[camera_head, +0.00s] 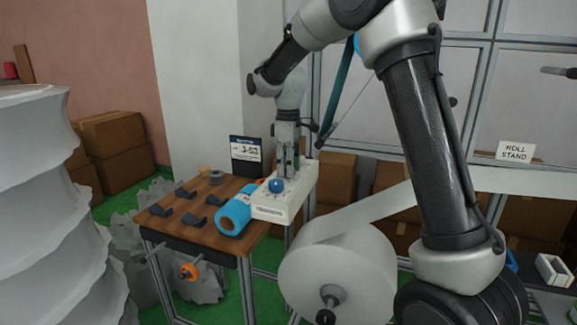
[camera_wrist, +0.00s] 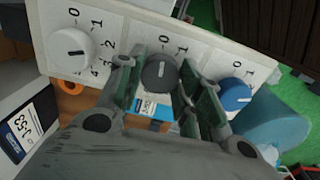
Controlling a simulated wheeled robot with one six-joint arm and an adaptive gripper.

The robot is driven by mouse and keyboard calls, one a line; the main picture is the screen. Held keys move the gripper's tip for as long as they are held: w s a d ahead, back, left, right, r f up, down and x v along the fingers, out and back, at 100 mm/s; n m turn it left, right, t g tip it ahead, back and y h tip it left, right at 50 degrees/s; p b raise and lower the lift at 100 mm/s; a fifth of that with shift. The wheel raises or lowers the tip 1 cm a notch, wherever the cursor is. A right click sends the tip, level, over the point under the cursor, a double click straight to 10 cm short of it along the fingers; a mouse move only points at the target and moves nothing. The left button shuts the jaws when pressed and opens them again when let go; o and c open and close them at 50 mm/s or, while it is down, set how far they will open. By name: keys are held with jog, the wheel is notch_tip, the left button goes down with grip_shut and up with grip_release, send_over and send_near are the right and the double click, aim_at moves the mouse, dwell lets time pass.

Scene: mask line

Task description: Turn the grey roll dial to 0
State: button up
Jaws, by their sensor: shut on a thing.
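The grey roll dial (camera_wrist: 159,73) shows in the wrist view, in the middle of a white control box (camera_wrist: 130,35). The dial has a light pointer line, but where it points is hard to read. A 0 and a 1 are printed above and to the right of it. My gripper (camera_wrist: 157,85) has one finger on each side of the grey dial and is shut on it. In the head view my gripper (camera_head: 289,165) reaches down to the top of the white box (camera_head: 282,208), and the grey dial is hidden there.
A white dial (camera_wrist: 70,48) and a blue dial (camera_wrist: 235,95) flank the grey one. On the wooden table (camera_head: 185,228) lie a blue roll (camera_head: 234,215) and several dark pieces (camera_head: 186,193). A sign (camera_head: 246,152) stands behind. A large white roll (camera_head: 345,265) is at the front right.

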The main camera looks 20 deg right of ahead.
dwell(0.4)
jog(key=o, duration=1.1)
jog(key=shift+c, duration=0.2)
notch_tip(320, 180, up, 12)
